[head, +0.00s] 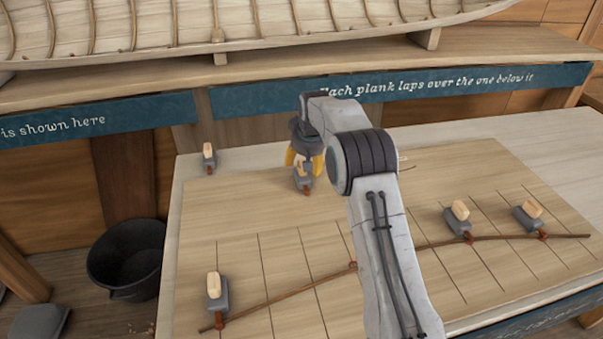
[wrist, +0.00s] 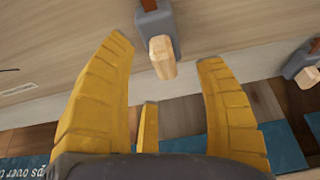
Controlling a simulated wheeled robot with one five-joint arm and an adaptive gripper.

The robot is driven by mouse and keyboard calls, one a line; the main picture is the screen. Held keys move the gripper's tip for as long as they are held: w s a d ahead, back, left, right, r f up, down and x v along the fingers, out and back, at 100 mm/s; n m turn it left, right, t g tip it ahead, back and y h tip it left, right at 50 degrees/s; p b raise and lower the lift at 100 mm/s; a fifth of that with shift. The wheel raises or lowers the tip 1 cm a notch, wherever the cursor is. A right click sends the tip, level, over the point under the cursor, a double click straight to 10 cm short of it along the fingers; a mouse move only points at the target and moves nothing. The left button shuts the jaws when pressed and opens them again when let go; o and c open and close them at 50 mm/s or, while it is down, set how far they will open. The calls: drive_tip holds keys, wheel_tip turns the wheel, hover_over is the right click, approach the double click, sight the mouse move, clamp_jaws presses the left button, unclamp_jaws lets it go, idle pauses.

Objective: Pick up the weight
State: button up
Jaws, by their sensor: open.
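Several alike weights are in view, each a grey block with a pale wooden knob. One weight (head: 303,184) stands on the drawing board below my gripper (head: 304,163). In the wrist view that weight (wrist: 157,22) lies ahead, its wooden knob between the tips of my open yellow fingers (wrist: 166,54); I cannot tell if they touch it. Another weight (head: 209,160) stands at the table's back left, also at the right of the wrist view (wrist: 301,62). More weights stand at the front left (head: 217,297) and right (head: 458,224), (head: 530,220), by a thin curved batten.
The batten (head: 285,290) bends across the lined board (head: 225,215). My arm hides part of both. A bench with blue lettered strips (head: 400,86) and the hull (head: 130,27) stand behind the table. A black bucket (head: 125,262) is on the floor at left.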

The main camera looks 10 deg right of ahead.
sight(303, 176)
drive_tip(key=shift+p+x, duration=0.55)
drive_tip(key=shift+x, duration=1.4)
drive_tip(key=shift+w+d, duration=0.1)
drive_tip(key=shift+c, duration=0.4)
drive_tip(key=c, duration=1.2)
drive_tip(key=shift+r, duration=0.15)
clamp_jaws()
